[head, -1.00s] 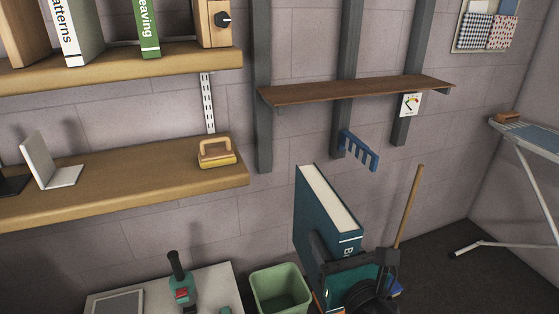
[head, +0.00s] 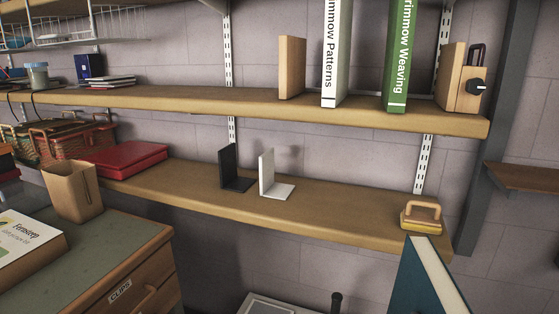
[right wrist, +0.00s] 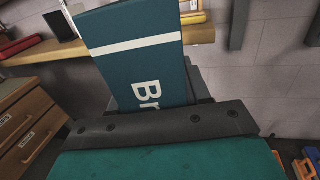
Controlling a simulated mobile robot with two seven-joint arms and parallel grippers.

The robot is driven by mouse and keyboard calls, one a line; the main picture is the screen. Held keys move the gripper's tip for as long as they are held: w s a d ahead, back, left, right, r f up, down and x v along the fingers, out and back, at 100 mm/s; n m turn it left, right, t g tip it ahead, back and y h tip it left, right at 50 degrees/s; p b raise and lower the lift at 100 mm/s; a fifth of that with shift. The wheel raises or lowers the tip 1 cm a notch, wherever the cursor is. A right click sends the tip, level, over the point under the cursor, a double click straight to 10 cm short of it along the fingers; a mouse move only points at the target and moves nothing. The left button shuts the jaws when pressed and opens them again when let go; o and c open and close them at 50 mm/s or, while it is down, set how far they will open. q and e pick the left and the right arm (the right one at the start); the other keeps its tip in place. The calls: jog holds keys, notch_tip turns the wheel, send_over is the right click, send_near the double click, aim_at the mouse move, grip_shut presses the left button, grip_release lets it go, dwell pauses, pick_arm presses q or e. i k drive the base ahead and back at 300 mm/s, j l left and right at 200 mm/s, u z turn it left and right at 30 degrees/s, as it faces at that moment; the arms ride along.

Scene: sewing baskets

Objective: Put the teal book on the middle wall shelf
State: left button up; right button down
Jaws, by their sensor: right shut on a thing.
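The teal book (head: 428,281) shows at the bottom right of the head view, standing upright and slightly tilted, with its cream page edge towards the right. In the right wrist view the teal book (right wrist: 140,62) stands up out of my right gripper (right wrist: 155,122), which is shut on its lower part. The wooden wall shelf with bookends (head: 330,215) runs across the head view below a higher shelf (head: 240,102). The book is in front of its right end. My left gripper is not in view.
A black bookend (head: 233,168) and a white bookend (head: 273,175) stand on the lower shelf. A yellow wooden-handled block (head: 421,215) sits at its right end, and a red case (head: 125,158) lies at its left. Free room lies between the white bookend and the block.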

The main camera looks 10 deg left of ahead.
aim_at(239, 93)
jog(key=u, duration=0.95)
jog(key=i+j+u, duration=0.25)
jog(key=j, duration=0.5)
